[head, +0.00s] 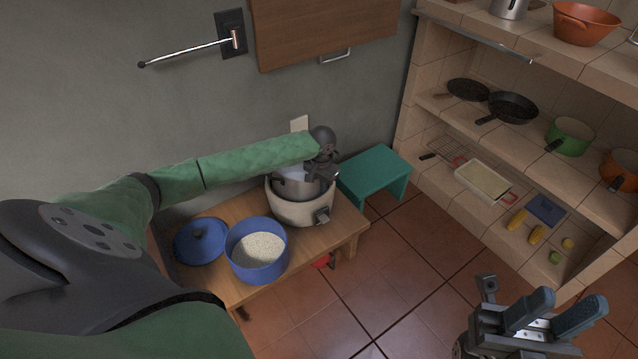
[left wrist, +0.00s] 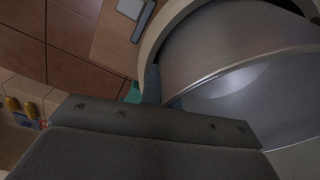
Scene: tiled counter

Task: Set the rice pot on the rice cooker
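The rice pot (head: 290,183), a silver metal bowl, sits in the mouth of the cream rice cooker (head: 303,212) on the low wooden table. In the left wrist view the pot (left wrist: 240,60) fills the right side, with the cooker's pale rim (left wrist: 150,40) around it. My left gripper (head: 322,172) is at the pot's right edge. Its fingers (left wrist: 160,92) are close together at the pot's rim and look shut on it. Whether the pot is fully seated is hidden. My right gripper (head: 560,308) is open and empty at the lower right.
A blue pot of rice (head: 257,273) and a blue lid (head: 190,247) stand on the wooden table (head: 342,232), left of the cooker. A teal stool (head: 372,170) is just right of the table. Tiled shelves (head: 440,108) with pans are at right.

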